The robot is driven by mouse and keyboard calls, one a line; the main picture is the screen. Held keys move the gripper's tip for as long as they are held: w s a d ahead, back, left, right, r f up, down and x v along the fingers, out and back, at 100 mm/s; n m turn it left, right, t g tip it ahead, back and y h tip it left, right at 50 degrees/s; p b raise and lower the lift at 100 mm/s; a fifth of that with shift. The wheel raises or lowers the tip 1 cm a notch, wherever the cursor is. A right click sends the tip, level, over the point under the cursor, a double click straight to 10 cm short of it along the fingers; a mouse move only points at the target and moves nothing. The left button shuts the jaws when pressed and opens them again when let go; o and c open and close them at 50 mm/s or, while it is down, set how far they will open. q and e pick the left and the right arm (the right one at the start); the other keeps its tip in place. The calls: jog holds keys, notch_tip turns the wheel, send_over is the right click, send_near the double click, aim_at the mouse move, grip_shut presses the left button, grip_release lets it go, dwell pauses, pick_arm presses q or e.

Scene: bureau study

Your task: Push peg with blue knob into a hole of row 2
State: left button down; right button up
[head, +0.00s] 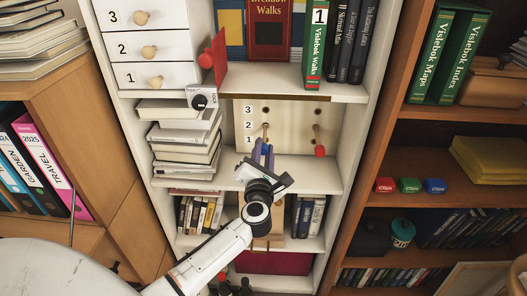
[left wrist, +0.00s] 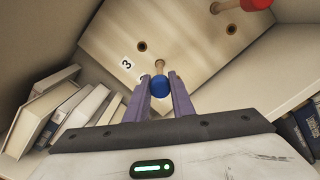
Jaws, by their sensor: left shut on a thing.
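A pale peg board (head: 290,118) stands upright at the back of the white bookcase's middle shelf, with rows labelled 1, 2 and 3 from bottom to top. My left gripper (head: 262,146) is in front of its left column. In the left wrist view, its purple fingers (left wrist: 159,95) are shut on the peg's blue knob (left wrist: 160,86). The wooden shaft points at the board, its tip level with row 2; how deep it sits I cannot tell. A red-knobbed peg (head: 320,151) sticks out of the right column. Row 3 holes (left wrist: 142,46) are empty. My right gripper is not in view.
Stacked books (head: 187,150) stand left of the board. The upper shelf (head: 345,93) overhangs it, and the shelf under it (head: 325,175) is bare on the right. Drawers (head: 150,47) are at upper left.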

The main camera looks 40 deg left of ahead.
pick_arm(q)
jog(key=shift+w+a, duration=0.1)
jog(key=shift+w, duration=0.05)
jog(key=c, duration=1)
grip_release()
jog(key=shift+p+v, duration=0.75)
jog(key=shift+v, duration=1.7)
jog(key=v, duration=0.5)
jog(key=shift+p, duration=0.35)
